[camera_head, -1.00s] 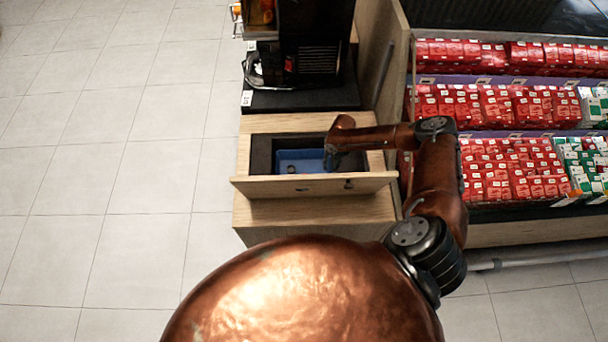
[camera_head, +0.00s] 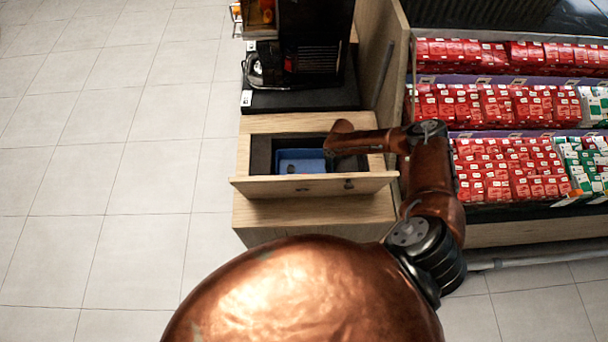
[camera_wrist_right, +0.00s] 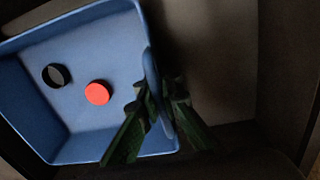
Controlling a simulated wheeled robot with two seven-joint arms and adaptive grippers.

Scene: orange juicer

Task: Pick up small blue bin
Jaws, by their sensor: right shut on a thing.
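The small blue bin (camera_head: 300,158) is inside the open drawer (camera_head: 312,186) in the head view. In the right wrist view the blue bin (camera_wrist_right: 92,88) fills the left side, with a red cap (camera_wrist_right: 97,93) and a black round piece (camera_wrist_right: 55,75) lying on its floor. My right gripper (camera_wrist_right: 160,92) is shut on the bin's right wall, with one finger inside and one outside. In the head view my right gripper's fingers (camera_head: 330,160) are dark and partly hidden at the bin's right edge. My left gripper is not in view.
A dark machine (camera_head: 312,45) stands on the counter behind the drawer. A wooden panel (camera_head: 378,60) rises to the right, beside shelves of red boxes (camera_head: 500,105). The drawer walls surround the bin. The tiled floor (camera_head: 110,150) at left is clear.

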